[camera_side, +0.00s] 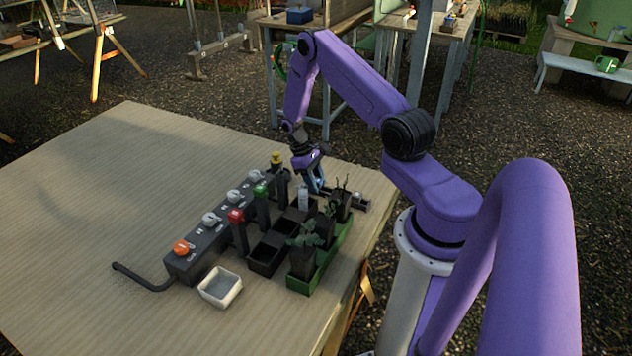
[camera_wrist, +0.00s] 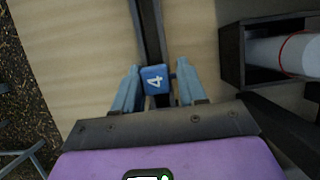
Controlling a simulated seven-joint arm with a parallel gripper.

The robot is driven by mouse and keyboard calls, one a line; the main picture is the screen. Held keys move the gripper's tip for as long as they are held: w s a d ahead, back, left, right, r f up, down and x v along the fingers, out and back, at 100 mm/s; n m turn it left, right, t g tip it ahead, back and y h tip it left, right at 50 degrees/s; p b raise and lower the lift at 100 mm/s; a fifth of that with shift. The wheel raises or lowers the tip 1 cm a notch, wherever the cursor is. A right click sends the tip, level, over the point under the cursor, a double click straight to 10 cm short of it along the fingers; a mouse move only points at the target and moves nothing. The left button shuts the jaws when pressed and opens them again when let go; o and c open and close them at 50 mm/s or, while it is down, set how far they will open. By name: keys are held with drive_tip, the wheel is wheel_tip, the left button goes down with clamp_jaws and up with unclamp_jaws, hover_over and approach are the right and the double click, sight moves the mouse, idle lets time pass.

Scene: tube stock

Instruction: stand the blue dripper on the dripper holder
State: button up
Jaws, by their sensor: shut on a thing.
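My gripper (camera_side: 318,188) is low near the table's far right edge. It also shows in the wrist view (camera_wrist: 157,85), shut on the blue dripper (camera_wrist: 155,79). The dripper has a blue head marked 4, between the pale blue fingers. Its dark stem runs up the wrist picture; I cannot tell how far it is above the table. In the side view the head is hidden by the gripper. A dark low bar (camera_side: 350,200) lies right of the gripper; I cannot tell whether it is the dripper's stem or the dripper holder.
Red (camera_side: 236,215), green (camera_side: 260,190) and yellow (camera_side: 276,158) drippers stand upright beside a grey control box (camera_side: 190,262) with knobs. A green tray (camera_side: 325,270) holds potted plants. A black pot with a white tube (camera_side: 303,197) is beside my gripper. A white bowl (camera_side: 221,288) stands in front.

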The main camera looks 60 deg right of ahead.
drive_tip(key=shift+f, duration=0.2)
drive_tip(key=o, duration=1.1)
drive_tip(key=shift+r, duration=0.1)
drive_tip(key=v, duration=1.7)
drive_tip(key=shift+w+d, duration=0.1)
